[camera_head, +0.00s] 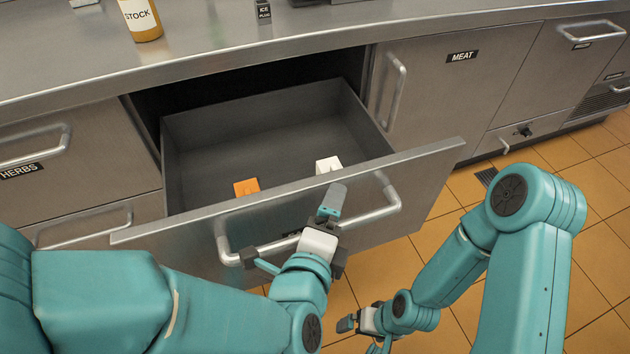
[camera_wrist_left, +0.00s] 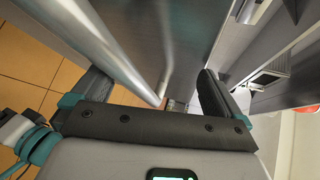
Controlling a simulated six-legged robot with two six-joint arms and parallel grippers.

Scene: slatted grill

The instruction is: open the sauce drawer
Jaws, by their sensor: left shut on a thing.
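The drawer (camera_head: 425,180) is pulled well out from under the counter, its grey inside showing. Its front label is mostly hidden by my left gripper, so I cannot read it. A metal bar handle (camera_head: 374,213) runs along the front; it also shows in the left wrist view (camera_wrist_left: 108,45). My left gripper (camera_head: 292,231) is at the middle of this handle, shut on the bar, with one finger on either side. An orange item (camera_head: 246,187) and a white item (camera_head: 328,164) lie inside the drawer. My right gripper (camera_head: 362,322) is low over the floor, away from the drawer, its jaws unclear.
The steel counter (camera_head: 240,35) above bears a stock bottle (camera_head: 141,18) and a small dark box (camera_head: 263,12). The herbs drawer (camera_head: 70,165) is at the left and the meat door (camera_head: 450,85) at the right, both shut. Orange tiled floor (camera_head: 590,265) lies in front.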

